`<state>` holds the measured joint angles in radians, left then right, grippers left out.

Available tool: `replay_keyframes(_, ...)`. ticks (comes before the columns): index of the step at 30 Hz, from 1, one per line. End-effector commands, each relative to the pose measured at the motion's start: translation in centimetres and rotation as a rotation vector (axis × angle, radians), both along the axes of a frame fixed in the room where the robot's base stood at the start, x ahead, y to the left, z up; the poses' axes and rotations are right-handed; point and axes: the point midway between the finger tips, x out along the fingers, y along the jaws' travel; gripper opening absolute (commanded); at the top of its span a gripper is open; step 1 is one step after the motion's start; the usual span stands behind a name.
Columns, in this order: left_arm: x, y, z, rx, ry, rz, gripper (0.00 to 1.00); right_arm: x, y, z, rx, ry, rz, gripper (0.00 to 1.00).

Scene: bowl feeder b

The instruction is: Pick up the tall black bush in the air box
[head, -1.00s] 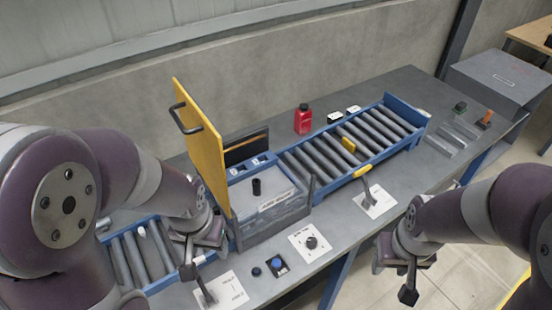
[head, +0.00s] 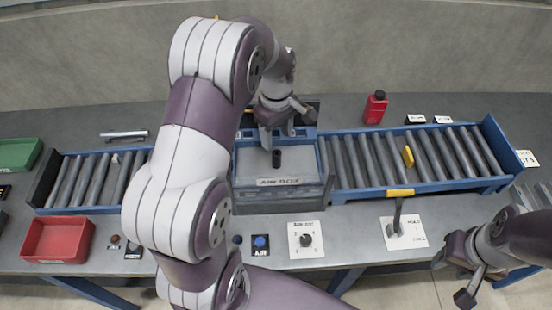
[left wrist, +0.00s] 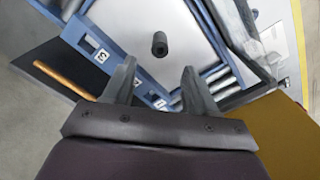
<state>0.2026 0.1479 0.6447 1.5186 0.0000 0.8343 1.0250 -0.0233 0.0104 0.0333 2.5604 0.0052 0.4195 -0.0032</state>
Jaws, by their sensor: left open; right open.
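The tall black bush (head: 276,158) stands upright on the pale floor of the air box (head: 280,197), which is open on top. The bush also shows in the left wrist view (left wrist: 159,43), beyond the fingertips and roughly centred between them. My left gripper (head: 278,137) is open and empty, at the back part of the box; its fingers (left wrist: 158,72) point toward the bush without touching it. My right gripper (head: 453,281) is open and empty, off the table's front edge at the lower right.
A yellow panel (left wrist: 285,125) stands beside the box. Roller conveyors (head: 410,158) adjoin the box on both sides. A red bottle (head: 375,108) stands behind the right conveyor. A lever (head: 397,215), a dial (head: 306,240) and a blue button (head: 261,241) sit in front.

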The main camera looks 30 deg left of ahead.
Motion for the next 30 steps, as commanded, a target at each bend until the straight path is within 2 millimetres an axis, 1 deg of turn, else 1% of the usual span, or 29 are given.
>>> replay_keyframes(1, -0.1, 0.0, -0.8, -0.001, 0.003, -0.001, 0.57, 0.0, 0.0, 0.5, 0.000, 0.000, 0.000, 0.43)
replay_keyframes(3, 0.0, 0.0, -2.0, -0.001, 0.001, -0.002, 0.57, 0.0, 0.0, 0.6, 0.000, 0.000, 0.000, 0.43)
replay_keyframes(5, 0.0, 0.0, -2.7, 0.000, 0.000, -0.003, 0.57, 0.0, 0.0, 0.7, 0.000, 0.000, 0.000, 0.43)
replay_keyframes(8, -0.2, -0.1, -3.8, 0.000, 0.002, -0.003, 0.57, 0.0, 0.0, 1.4, 0.000, 0.000, 0.000, 0.43)
replay_keyframes(11, -0.5, -0.1, -5.6, 0.000, 0.002, -0.004, 0.57, 0.0, 0.0, 2.3, 0.000, 0.000, 0.000, 0.43)
replay_keyframes(12, -0.4, -0.1, -6.5, 0.000, 0.002, -0.004, 0.57, 0.0, 0.0, 2.4, 0.000, -0.001, 0.000, 0.43)
replay_keyframes(15, -0.4, -0.1, -7.9, 0.000, -0.001, -0.004, 0.57, 0.0, 0.0, 2.5, 0.000, 0.000, 0.000, 0.43)
replay_keyframes(18, -0.3, -0.1, -8.3, 0.001, -0.004, -0.004, 0.57, 0.0, 0.0, 2.4, 0.000, 0.000, 0.000, 0.43)
replay_keyframes(22, -0.3, -0.1, -8.3, 0.001, -0.004, -0.005, 0.57, 0.0, 0.0, 2.4, 0.000, 0.000, 0.000, 0.43)
replay_keyframes(23, -0.3, -0.1, -8.3, 0.001, -0.004, -0.005, 0.50, 0.0, 0.0, 2.4, 0.000, 0.000, 0.000, 0.43)
replay_keyframes(24, -0.3, -0.1, -8.3, 0.001, -0.004, -0.005, 0.37, 0.0, 0.0, 2.4, 0.000, 0.000, 0.000, 0.43)
replay_keyframes(26, -0.3, -0.1, -8.3, 0.001, -0.004, -0.005, 0.18, 0.0, 0.0, 2.4, 0.000, 0.000, 0.000, 0.43)
replay_keyframes(27, -0.3, -0.1, -8.3, 0.001, -0.004, -0.005, 0.05, 0.0, 0.0, 2.4, 0.000, 0.000, 0.000, 0.43)
replay_keyframes(28, -0.3, -0.1, -8.3, 0.001, -0.004, -0.005, 0.00, 0.0, 0.0, 2.4, 0.000, 0.000, 0.000, 0.43)
replay_keyframes(30, -0.3, -0.1, -8.2, 0.001, -0.004, -0.005, 0.00, 0.0, 0.0, 2.4, 0.000, 0.000, 0.000, 0.43)
